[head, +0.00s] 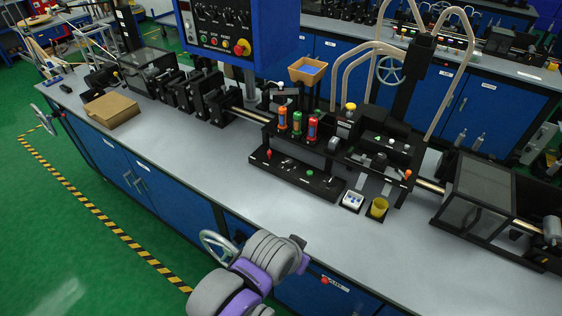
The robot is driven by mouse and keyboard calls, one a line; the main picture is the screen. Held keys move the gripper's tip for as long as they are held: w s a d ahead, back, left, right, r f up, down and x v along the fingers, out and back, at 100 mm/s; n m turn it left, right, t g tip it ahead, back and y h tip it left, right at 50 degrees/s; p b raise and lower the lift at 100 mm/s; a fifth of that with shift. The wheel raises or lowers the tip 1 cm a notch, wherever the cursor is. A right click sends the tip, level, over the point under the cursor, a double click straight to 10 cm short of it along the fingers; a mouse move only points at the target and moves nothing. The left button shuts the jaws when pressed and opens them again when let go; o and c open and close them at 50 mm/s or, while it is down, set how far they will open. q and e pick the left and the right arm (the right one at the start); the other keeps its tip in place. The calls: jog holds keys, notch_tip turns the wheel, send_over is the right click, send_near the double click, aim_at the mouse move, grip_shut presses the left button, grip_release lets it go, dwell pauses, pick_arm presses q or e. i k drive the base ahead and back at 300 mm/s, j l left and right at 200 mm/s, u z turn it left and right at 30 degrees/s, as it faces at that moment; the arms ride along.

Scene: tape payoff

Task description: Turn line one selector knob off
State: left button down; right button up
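A blue control panel (268,30) hangs above the bench at the top of the head view, its upper edge cut off. Its black face carries small dark knobs (227,14) in rows. Below them are a green button (204,39), a red button and a larger red button on yellow (242,47). The labels are too small to tell which knob is line one's selector or where it points. One grey and purple arm, apparently my left, is at the bottom centre, far below the panel. Its dark end (298,242) shows no distinct fingers. My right gripper is not in view.
A long grey bench (190,150) with blue cabinets crosses the view. A handwheel (218,244) is beside my arm. Green floor is open at left.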

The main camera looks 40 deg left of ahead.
aim_at(289, 163)
jog(key=k+l+u, duration=0.1)
jog(key=u, duration=1)
